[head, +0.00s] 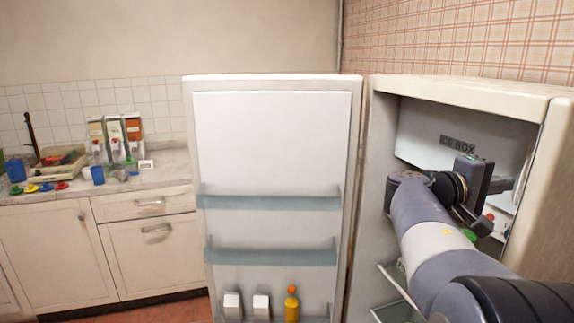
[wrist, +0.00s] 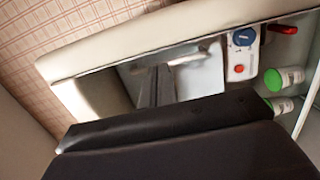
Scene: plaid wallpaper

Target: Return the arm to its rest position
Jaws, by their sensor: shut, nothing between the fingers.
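My arm reaches from the lower right of the head view into the open fridge (head: 465,88). My gripper (head: 503,185) is inside the upper part of the fridge, in front of the panel marked ICE BOX (head: 458,145). In the wrist view my gripper (wrist: 155,86) appears as narrow dark fingers, close together with nothing held. The dark gripper body fills the lower part of that view. The arm hides much of the fridge interior.
Green-lidded containers (wrist: 288,78), a blue dial (wrist: 243,37) and a red item (wrist: 283,29) are inside the fridge. A counter (head: 150,183) holds dispensers and cups.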

